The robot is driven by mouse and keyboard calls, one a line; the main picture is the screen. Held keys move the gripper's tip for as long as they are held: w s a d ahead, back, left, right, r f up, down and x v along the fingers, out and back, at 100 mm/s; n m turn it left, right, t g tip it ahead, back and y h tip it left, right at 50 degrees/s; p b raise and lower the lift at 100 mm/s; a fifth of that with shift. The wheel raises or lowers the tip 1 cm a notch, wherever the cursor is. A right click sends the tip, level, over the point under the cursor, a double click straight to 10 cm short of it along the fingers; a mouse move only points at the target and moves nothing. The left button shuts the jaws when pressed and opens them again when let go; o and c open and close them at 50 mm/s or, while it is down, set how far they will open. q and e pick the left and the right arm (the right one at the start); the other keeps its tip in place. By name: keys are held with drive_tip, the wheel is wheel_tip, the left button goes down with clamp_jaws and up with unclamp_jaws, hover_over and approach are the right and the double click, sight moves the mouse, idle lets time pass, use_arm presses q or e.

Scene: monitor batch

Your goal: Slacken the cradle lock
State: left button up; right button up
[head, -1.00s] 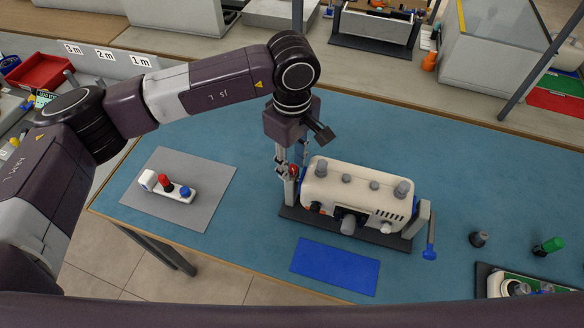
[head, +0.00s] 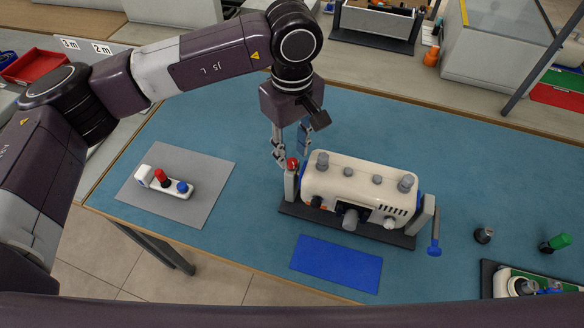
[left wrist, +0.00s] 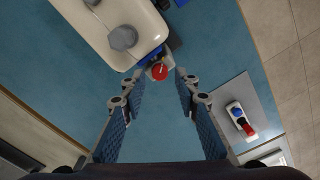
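The cream machine (head: 350,185) sits in a dark cradle (head: 290,208) on the teal table. A red knob (head: 292,164) tops the post at the cradle's left end. A blue-handled lever (head: 434,246) hangs by the right end post. My left gripper (head: 291,157) is open just above the red knob, pointing down. In the left wrist view the red knob (left wrist: 159,72) shows between the two spread fingertips (left wrist: 160,77), with gaps on both sides. I cannot tell whether the fingers reach down to its height. My right gripper is not in view.
A grey mat (head: 212,165) left of the cradle holds a white block with red and blue knobs (head: 165,183). A blue mat (head: 336,263) lies in front. A dark knob (head: 483,235), a green-topped piece (head: 555,243) and another device (head: 520,284) stand at right.

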use_arm(q)
drive_tip(key=shift+f+m, duration=0.25)
drive_tip(key=shift+m, duration=0.25)
drive_tip(key=shift+r, duration=0.25)
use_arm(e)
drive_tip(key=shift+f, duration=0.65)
use_arm(q)
drive_tip(key=shift+f+b, duration=1.3)
drive_tip(key=shift+b, duration=0.05)
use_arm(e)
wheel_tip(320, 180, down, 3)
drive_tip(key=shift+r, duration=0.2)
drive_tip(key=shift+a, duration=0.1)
